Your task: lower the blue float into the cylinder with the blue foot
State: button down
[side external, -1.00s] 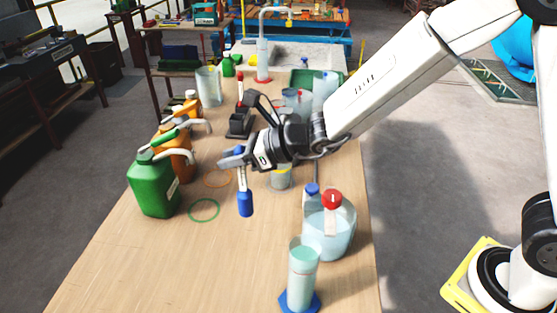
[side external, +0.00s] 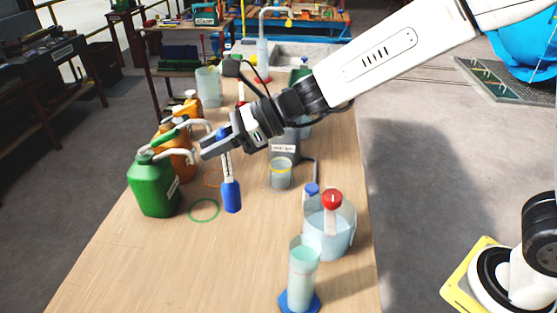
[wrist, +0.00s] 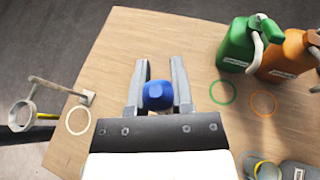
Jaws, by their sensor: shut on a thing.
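My gripper (side external: 217,145) is shut on the blue float (side external: 231,196), which hangs upright below the fingers, above the table. In the wrist view the blue float (wrist: 158,95) shows between the two fingers of my gripper (wrist: 159,82). The cylinder with the blue foot (side external: 302,275) stands upright at the near right of the table in the side external view, with pale green liquid inside. It is well to the right of and nearer the camera than the float, and it does not show in the wrist view.
A clear vessel (side external: 342,240) holding a red-topped item stands just behind the cylinder. Green (side external: 153,188) and orange (side external: 178,160) jerrycans stand at the left. A green ring (side external: 203,210) lies on the table (side external: 150,265). The near left tabletop is clear.

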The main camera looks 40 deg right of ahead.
jog(key=s+a+r+n+g, duration=0.2)
jog(key=s+r+n+g, duration=0.4)
jog(key=s+g, duration=0.2)
jog(key=s+d+r+n+g+h, duration=0.1)
jog(key=s+d+n+g, duration=0.2)
jog(key=s+n, duration=0.1)
jog(key=s+d+r+n+g+h, duration=0.1)
jog(key=s+d+n+g, duration=0.1)
jog(key=s, duration=0.4)
jog(key=shift+d+n+g+h, duration=0.4)
jog(key=shift+n+g, duration=0.5)
jog(key=shift+g, duration=0.2)
jog(key=shift+s+f, duration=0.1)
jog(key=shift+f, duration=8.1)
